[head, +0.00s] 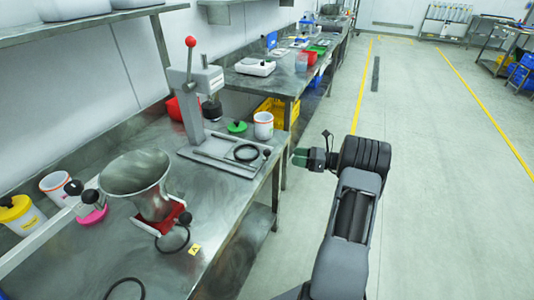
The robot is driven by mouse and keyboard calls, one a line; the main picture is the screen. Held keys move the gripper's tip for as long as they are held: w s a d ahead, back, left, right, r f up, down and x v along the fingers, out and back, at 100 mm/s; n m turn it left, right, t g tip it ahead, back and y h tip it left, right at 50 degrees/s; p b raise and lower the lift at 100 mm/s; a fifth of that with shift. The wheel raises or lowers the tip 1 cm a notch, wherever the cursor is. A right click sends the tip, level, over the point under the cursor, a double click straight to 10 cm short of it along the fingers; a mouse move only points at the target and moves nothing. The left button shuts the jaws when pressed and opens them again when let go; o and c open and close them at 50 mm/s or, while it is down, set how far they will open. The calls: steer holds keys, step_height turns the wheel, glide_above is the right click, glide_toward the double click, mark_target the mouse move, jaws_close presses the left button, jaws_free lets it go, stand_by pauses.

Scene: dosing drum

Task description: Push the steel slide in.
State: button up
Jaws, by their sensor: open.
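A steel press (197,100) with a red-balled lever stands on the near bench. A flat steel piece with a black knob (266,153) lies on its base plate, the knob by the front right edge; it may be the slide. A wide steel drum or hopper (138,182) sits on a red base nearer me. A pale steel bar (45,237) reaches towards it from the left; I cannot tell whether this is the slide instead. My gripper (301,158) is open, just right of the press knob, past the bench edge and apart from it. Its finger gap is hard to see.
A white cup (263,125), a green lid (237,127) and a black ring (246,153) are near the press. A yellow tag (194,249) lies near the bench edge. The floor (425,190) right of my arm is clear.

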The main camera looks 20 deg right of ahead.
mark_target(266, 152)
steer(key=p+x, duration=0.1)
steer(key=x, duration=1.1)
steer(key=shift+a, duration=0.1)
jaws_close()
